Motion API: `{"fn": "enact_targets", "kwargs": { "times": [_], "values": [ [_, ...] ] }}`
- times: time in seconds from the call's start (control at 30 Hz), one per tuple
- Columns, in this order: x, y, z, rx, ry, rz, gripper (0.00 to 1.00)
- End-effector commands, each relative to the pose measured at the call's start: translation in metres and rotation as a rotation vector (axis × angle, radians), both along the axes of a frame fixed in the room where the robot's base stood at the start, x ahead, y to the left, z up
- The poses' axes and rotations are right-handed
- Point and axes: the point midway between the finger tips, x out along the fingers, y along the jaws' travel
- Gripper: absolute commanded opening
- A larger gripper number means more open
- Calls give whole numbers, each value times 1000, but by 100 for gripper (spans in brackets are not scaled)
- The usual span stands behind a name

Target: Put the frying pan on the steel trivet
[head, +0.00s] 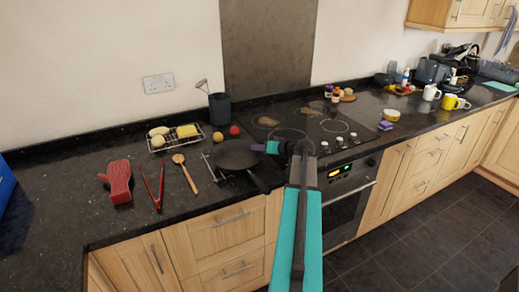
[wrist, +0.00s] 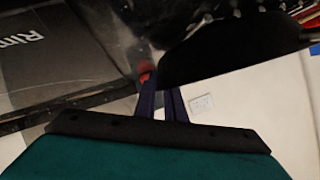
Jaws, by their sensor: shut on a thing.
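The black frying pan (head: 235,154) is over the steel trivet (head: 209,167) on the left part of the counter, its handle toward the front right. Only the trivet's left bars show; the pan hides the rest, and I cannot tell whether it rests on them. My gripper (head: 263,147) is at the pan's right rim, shut on it. In the wrist view, my purple fingers (wrist: 160,95) are close together beside a large black shape (wrist: 235,45) that looks like the pan. Their contact with the pan is not clear there.
Left of the pan are a wooden spoon (head: 184,171), red tongs (head: 153,187), a red block-like item (head: 119,182) and a wire rack (head: 175,138) with food. A dark utensil pot (head: 219,108) and a tomato (head: 234,130) stand behind. The hob (head: 345,118) is to the right.

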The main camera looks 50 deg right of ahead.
Motion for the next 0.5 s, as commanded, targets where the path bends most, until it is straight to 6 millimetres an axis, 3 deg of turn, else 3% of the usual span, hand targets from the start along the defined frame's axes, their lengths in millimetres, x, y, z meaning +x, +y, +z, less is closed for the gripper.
{"fn": "enact_targets", "kwargs": {
  "times": [0.03, 0.13, 0.5],
  "values": [
    [0, 0, -1, 0, 0, 0, 11],
    [0, 0, -1, 0, 0, -1, 28],
    [-1, -1, 0, 1, 0, -1, 29]
  ]
}}
